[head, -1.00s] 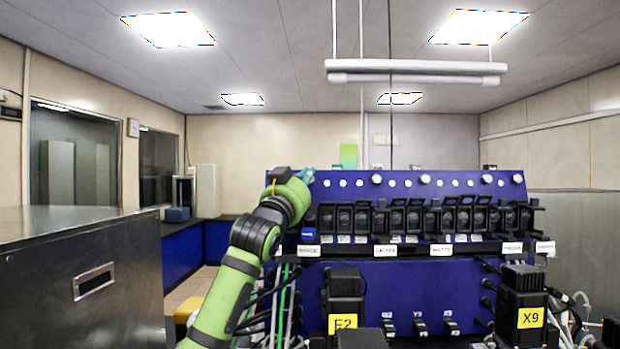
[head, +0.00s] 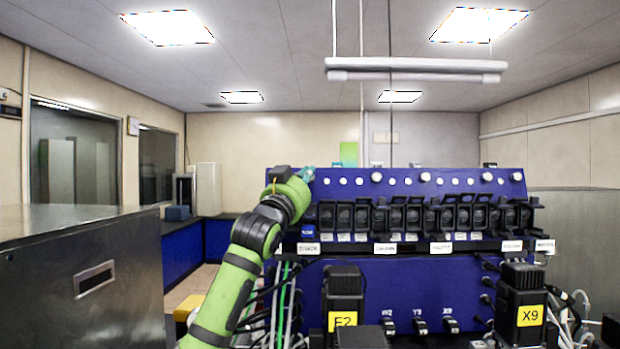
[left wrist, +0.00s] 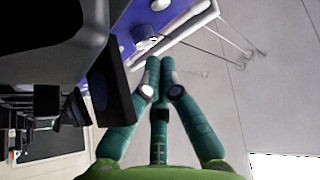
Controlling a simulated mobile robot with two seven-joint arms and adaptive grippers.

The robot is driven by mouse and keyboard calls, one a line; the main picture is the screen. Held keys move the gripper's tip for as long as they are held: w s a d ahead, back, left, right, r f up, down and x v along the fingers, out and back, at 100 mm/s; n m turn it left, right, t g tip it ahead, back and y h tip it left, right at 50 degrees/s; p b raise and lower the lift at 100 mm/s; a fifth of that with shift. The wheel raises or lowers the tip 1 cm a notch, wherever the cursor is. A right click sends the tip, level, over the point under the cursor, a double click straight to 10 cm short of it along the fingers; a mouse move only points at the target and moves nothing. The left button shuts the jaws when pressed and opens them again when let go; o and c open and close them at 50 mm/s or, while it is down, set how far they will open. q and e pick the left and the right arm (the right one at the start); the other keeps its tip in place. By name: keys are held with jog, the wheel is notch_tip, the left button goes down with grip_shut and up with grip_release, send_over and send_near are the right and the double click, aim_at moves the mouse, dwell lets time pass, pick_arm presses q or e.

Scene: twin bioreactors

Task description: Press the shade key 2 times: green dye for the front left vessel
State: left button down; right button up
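The blue panel (head: 400,282) stands ahead with a row of black key units (head: 416,216) and small white labels below them. A small blue key (head: 308,232) sits at the row's left end, above a label (head: 309,248) too blurred to read surely; I cannot tell for certain which is the shade key. My left gripper (head: 308,174) is at the panel's upper left corner, above the blue key and apart from it. In the left wrist view its teal fingers (left wrist: 158,62) meet at the tips, empty. A green patch (head: 349,154) shows above the panel. My right gripper is out of view.
A steel cabinet (head: 80,270) is at left. In the left wrist view, dark housings (left wrist: 45,45) lie close left of the fingers.

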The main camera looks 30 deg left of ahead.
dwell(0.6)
pick_arm(q)
jog(key=shift+w+a+f, duration=0.1)
jog(key=shift+w+a, duration=0.1)
jog(key=shift+w, duration=0.15)
jog(key=shift+w, duration=0.2)
dwell(0.4)
jog(key=shift+s+a+r, duration=0.2)
jog(key=shift+r, duration=0.15)
dwell(1.2)
jog(key=shift+w+d+f+b, duration=0.1)
jog(key=shift+w+f+b, duration=0.05)
jog(key=shift+f+b, duration=0.35)
